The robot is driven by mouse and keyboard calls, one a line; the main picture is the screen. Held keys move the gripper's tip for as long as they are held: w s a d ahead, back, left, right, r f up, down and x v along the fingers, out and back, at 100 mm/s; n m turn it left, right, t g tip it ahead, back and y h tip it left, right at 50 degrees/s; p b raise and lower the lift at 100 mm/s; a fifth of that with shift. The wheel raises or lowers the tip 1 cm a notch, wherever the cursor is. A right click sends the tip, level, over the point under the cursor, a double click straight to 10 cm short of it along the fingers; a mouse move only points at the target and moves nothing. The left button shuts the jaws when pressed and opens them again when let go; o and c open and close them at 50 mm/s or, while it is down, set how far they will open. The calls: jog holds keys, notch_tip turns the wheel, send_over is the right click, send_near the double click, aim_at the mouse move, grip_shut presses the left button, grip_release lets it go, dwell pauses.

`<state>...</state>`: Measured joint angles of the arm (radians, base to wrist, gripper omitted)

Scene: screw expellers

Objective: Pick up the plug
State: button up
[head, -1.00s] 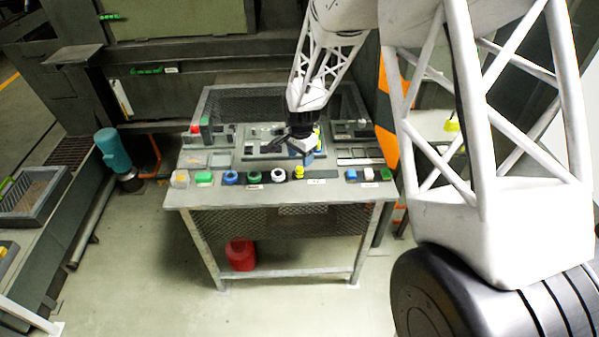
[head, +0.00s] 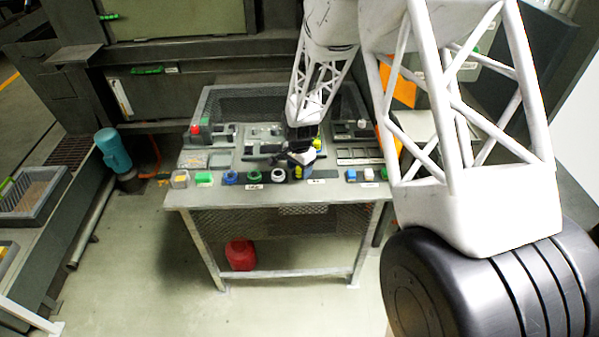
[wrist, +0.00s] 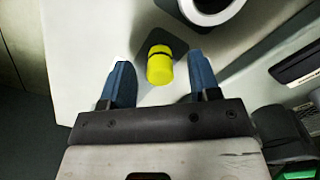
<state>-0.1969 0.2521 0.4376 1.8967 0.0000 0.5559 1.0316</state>
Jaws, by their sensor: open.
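A small yellow cylinder with a dark band, which looks like the plug (wrist: 160,66), is on the light tabletop (wrist: 95,40) in the wrist view. My gripper (wrist: 159,74) is open, with one blue finger on each side of the plug and gaps between. The plug appears between the fingertips in the picture, but I cannot tell how far below them it lies. In the head view, my gripper (head: 303,174) is over the front row of parts on the table, right of the white ring (head: 278,175), and largely hides the plug.
The white ring also shows beside the plug in the wrist view (wrist: 212,10). Left of it stand green (head: 253,177) and blue (head: 230,177) parts. A blue block (head: 351,175) and a white one (head: 368,174) stand to the right. Panels fill the table behind.

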aim_at(300, 169)
jog(key=shift+f, duration=0.3)
dwell(0.4)
jog(key=c, duration=1)
jog(key=shift+r, duration=0.15)
jog(key=shift+r, duration=1.4)
jog(key=shift+s+r, duration=0.25)
jog(key=s+d+r, duration=0.1)
jog(key=s+d, duration=0.2)
jog(key=s, duration=1.2)
jog(key=shift+r, duration=0.2)
jog(key=shift+s, duration=0.1)
